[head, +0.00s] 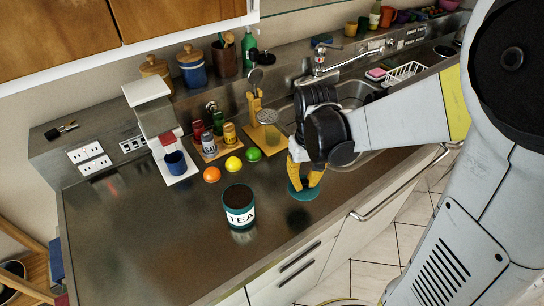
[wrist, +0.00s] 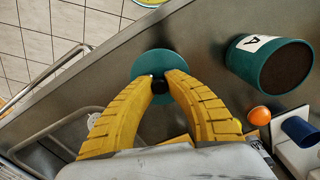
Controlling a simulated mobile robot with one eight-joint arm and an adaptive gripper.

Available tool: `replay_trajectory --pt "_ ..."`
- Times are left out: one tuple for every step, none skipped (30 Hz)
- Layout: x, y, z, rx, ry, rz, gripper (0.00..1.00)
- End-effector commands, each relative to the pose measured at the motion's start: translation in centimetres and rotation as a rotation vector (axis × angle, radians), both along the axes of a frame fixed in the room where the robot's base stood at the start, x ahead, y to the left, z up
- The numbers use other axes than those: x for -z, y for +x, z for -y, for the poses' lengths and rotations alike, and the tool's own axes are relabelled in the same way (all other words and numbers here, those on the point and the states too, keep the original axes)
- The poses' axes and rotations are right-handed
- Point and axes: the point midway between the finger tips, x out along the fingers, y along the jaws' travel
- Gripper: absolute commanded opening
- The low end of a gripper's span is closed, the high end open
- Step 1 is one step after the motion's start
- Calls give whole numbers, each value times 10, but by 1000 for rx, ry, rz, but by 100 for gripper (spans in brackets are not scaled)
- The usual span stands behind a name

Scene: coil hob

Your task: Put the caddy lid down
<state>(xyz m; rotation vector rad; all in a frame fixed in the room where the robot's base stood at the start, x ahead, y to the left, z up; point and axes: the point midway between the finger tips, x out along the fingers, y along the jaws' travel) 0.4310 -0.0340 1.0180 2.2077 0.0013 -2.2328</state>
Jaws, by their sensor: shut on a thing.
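The caddy lid (head: 303,192) is a round teal disc with a small black knob. My gripper (head: 304,175) has its yellow fingers pointing down, shut on the lid's knob. In the wrist view the lid (wrist: 152,62) lies just beyond the fingertips (wrist: 161,83), near the counter's front edge. The lid is low over the steel counter; I cannot tell whether it touches it. The teal tea caddy (head: 239,209), labelled TEA, stands upright and open with dark contents, to the left of the lid. It also shows in the wrist view (wrist: 262,62).
An orange (head: 212,174), a lemon (head: 233,163) and a lime (head: 254,154) lie behind the caddy. A coffee machine (head: 160,125) with a blue mug (head: 176,163) stands at the back left. The sink (head: 352,95) is behind my gripper. The counter's left front is clear.

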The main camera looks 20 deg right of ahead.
Motion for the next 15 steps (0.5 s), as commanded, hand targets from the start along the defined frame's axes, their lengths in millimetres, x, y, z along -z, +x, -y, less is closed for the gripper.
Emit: replay_trajectory --pt "12 12 -7 -5 0 0 0" --pt "17 18 -11 -4 0 0 0" --pt "22 26 -16 -4 0 0 0" --pt "26 32 -19 -4 0 0 0" --pt "29 37 -22 -3 0 0 0" --pt "33 43 -26 -2 0 0 0" --pt "35 47 -28 -2 0 0 0" --pt "37 50 -30 -2 0 0 0" --pt "39 53 -32 -1 0 0 0" --pt "40 55 -33 -1 0 0 0" --pt "41 56 -34 0 0 0 0" --pt "42 57 -35 0 0 0 0" --pt "43 58 -35 1 0 0 0" --pt "45 58 -35 1 0 0 0" --pt "50 58 -35 1 0 0 0"
